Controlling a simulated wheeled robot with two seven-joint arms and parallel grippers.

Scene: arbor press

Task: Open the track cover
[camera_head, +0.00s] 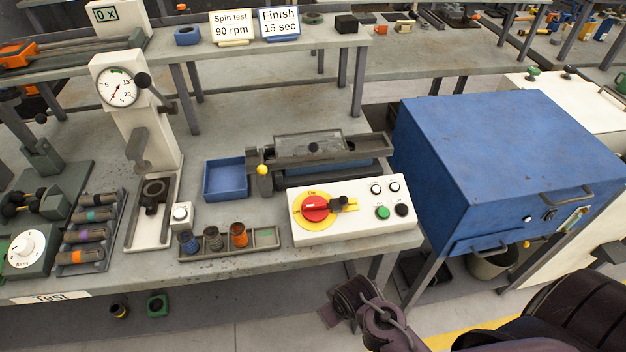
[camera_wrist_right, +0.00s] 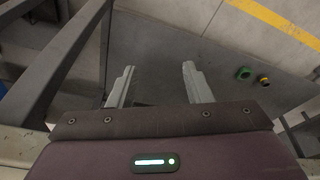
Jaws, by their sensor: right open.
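The track cover (camera_head: 310,148) is a clear, greyish lid over a dark track (camera_head: 345,160) at the middle of the bench. It appears closed, lying along the track, with a small dark knob on it. A yellow ball knob (camera_head: 262,170) sits at the track's left end. My right gripper (camera_wrist_right: 158,85) shows in the right wrist view with its two fingers apart and nothing between them, above the floor. It is away from the cover. In the head view, dark parts of my own arm show at the bottom right. My left gripper is not in view.
A white control box (camera_head: 350,212) with a red-yellow switch stands in front of the track. A blue tray (camera_head: 226,180) is to its left, a large blue cabinet (camera_head: 500,160) to its right. A dial press (camera_head: 135,120) stands farther left. Bench legs (camera_wrist_right: 75,60) are near my right gripper.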

